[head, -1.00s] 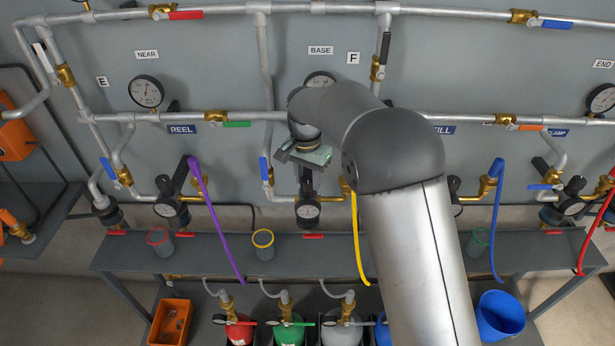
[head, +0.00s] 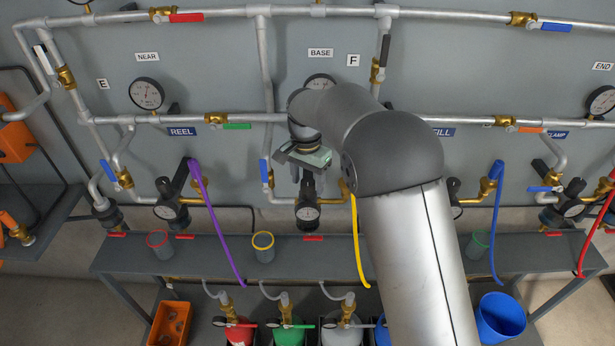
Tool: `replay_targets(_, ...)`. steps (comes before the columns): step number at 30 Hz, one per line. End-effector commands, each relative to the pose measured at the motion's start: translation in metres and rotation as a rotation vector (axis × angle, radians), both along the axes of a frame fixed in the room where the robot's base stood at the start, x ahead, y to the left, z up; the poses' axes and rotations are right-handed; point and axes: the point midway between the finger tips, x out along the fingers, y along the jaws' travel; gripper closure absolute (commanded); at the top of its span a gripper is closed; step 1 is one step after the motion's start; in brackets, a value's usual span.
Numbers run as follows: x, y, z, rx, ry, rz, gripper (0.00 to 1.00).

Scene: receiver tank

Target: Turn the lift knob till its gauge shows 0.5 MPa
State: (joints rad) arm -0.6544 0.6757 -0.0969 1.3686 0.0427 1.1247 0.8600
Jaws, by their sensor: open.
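No label reading LIFT is visible; my arm covers part of the label row between REEL and FILL. A regulator with a black knob (head: 307,187) and a small round white-faced gauge (head: 307,213) is on the pipework below my gripper. My gripper (head: 308,176) is open and points down at this knob, its fingers close to the knob's top. I cannot tell whether they touch it. The gauge's needle is too small to read. My arm comes in from the lower right and hides the pipes behind it.
Similar regulators stand at the left (head: 167,207) and right (head: 572,206). A grey shelf (head: 340,255) runs below, with a yellow-rimmed cup (head: 263,248) on it. A yellow hose (head: 357,245) hangs just right of the gripper. A blue-handled valve (head: 265,172) is close on its left.

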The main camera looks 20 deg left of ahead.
Motion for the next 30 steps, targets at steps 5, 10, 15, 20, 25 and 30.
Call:
replay_targets(5, 0.001, 0.001, 0.010, 0.001, -0.001, 0.000, 0.43)
replay_targets(10, 0.001, 0.002, 0.043, 0.003, -0.004, 0.001, 0.43)
replay_targets(15, 0.002, 0.003, 0.086, 0.003, -0.005, 0.000, 0.43)
replay_targets(20, 0.002, 0.004, 0.124, 0.002, -0.004, 0.000, 0.43)
replay_targets(25, 0.002, 0.005, 0.155, 0.001, -0.003, 0.000, 0.43)
replay_targets(30, 0.002, 0.006, 0.171, 0.001, -0.001, 0.000, 0.43)
